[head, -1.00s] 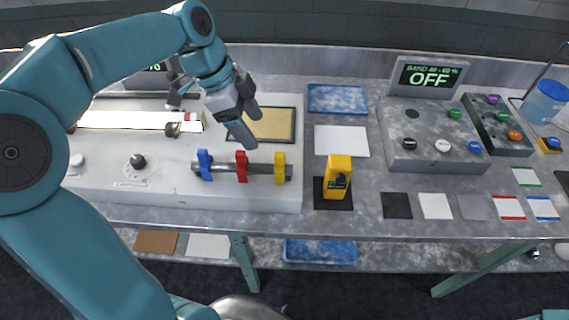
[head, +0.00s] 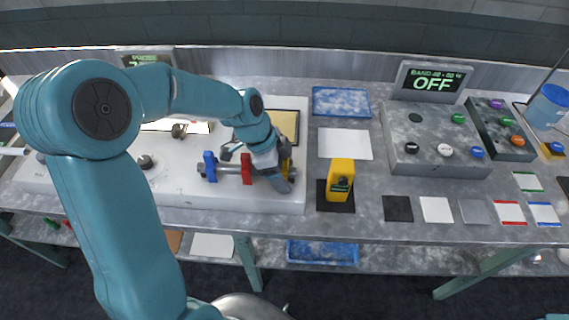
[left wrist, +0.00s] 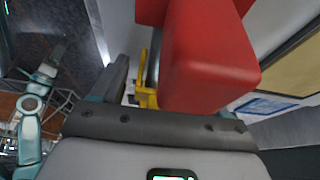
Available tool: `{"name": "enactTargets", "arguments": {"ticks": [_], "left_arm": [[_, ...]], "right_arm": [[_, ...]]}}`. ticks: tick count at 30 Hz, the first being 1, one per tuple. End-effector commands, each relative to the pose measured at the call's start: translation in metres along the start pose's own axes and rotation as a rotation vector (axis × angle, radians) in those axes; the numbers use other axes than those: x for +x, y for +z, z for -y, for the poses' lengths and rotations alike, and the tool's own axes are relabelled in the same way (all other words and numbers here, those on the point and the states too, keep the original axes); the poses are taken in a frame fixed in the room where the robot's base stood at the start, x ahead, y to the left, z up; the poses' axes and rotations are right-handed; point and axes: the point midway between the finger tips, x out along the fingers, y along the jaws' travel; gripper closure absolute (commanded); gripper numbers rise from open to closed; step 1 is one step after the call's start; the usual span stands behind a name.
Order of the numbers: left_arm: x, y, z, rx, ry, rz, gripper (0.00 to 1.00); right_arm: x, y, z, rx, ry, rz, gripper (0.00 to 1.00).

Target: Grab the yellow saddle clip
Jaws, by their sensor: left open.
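The yellow saddle clip (head: 288,163) is at the right end of the horizontal rod on the white panel. My left gripper (head: 283,173) is open at this clip and hides most of it in the head view. In the left wrist view the yellow clip (left wrist: 147,96) shows between the dark left finger (left wrist: 116,80) and the red clip (left wrist: 205,60). The red clip fills the upper middle there and hides the other finger. I cannot tell whether the fingers touch the yellow clip. My right gripper is not in view.
The red clip (head: 246,168) stands close beside my left gripper, with a blue clip (head: 210,166) farther left. A yellow device (head: 340,180) stands on a black pad to the right. A tan framed pad (head: 284,125) lies behind. A grey control box (head: 432,140) is farther right.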

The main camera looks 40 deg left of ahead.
Motion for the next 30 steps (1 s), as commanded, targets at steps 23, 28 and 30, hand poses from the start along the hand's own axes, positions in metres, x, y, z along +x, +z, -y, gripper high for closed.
{"name": "enactTargets", "arguments": {"ticks": [23,28,30], "left_arm": [[-0.006,-0.003,0.0,0.002,-0.001,0.0,0.8],[-0.027,-0.011,0.001,0.003,-0.004,-0.001,0.8],[-0.041,-0.017,0.001,0.003,-0.005,-0.002,0.8]], "right_arm": [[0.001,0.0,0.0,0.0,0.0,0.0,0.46],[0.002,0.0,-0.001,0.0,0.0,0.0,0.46],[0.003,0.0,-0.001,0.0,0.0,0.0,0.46]]}}
